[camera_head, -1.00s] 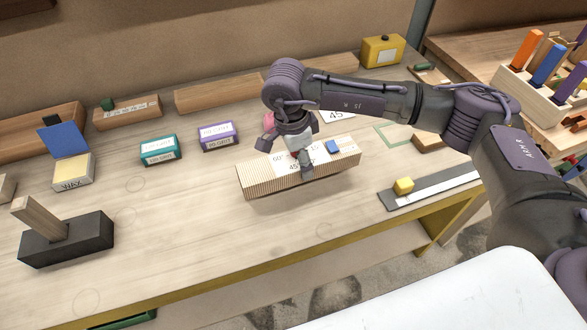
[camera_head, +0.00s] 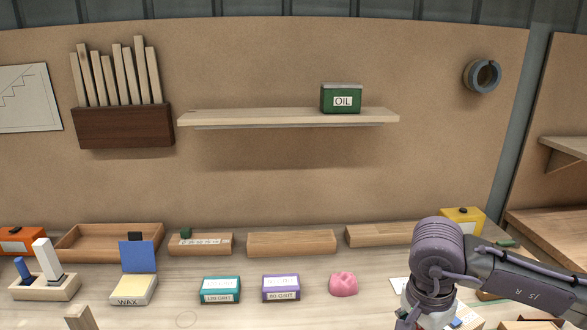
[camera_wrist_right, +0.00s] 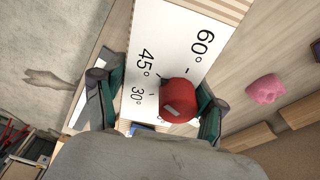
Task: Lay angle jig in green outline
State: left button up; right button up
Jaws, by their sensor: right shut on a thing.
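The angle jig (camera_wrist_right: 200,35) is a pale wooden block with a ribbed edge and a white face marked 30°, 45° and 60°. My right gripper (camera_wrist_right: 155,102) is shut on it, with one dark green finger at each side in the right wrist view. A red round knob (camera_wrist_right: 178,98) shows between the fingers over the white face. In the head view my right gripper is mostly cut off by the bottom edge, below my purple wrist. The green outline cannot be made out in either current view. My left gripper is not in view.
A pink lump (camera_head: 343,284), a purple grit block (camera_head: 281,288), a teal grit block (camera_head: 220,290) and a wax block (camera_head: 134,290) stand on the bench. Wooden trays (camera_head: 292,243) line the back. A yellow box (camera_head: 462,221) stands at the back right.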

jog(key=a+n, duration=0.1)
jog(key=n, duration=0.1)
jog(key=s+n, duration=0.1)
jog(key=n, duration=0.2)
jog(key=a+n, duration=0.1)
jog(key=n, duration=0.1)
jog(key=shift+s+a+r+n+t+y, duration=0.2)
jog(key=shift+s+a+n+t+y, duration=0.1)
jog(key=shift+n, duration=0.1)
jog(key=n, duration=0.2)
jog(key=a+n, duration=0.1)
jog(key=s+n, duration=0.1)
jog(key=n, duration=0.1)
jog(key=shift+s+a+r+n+t+y, duration=0.1)
jog(key=shift+a+n+t+y, duration=0.2)
jog(key=shift+a, duration=0.05)
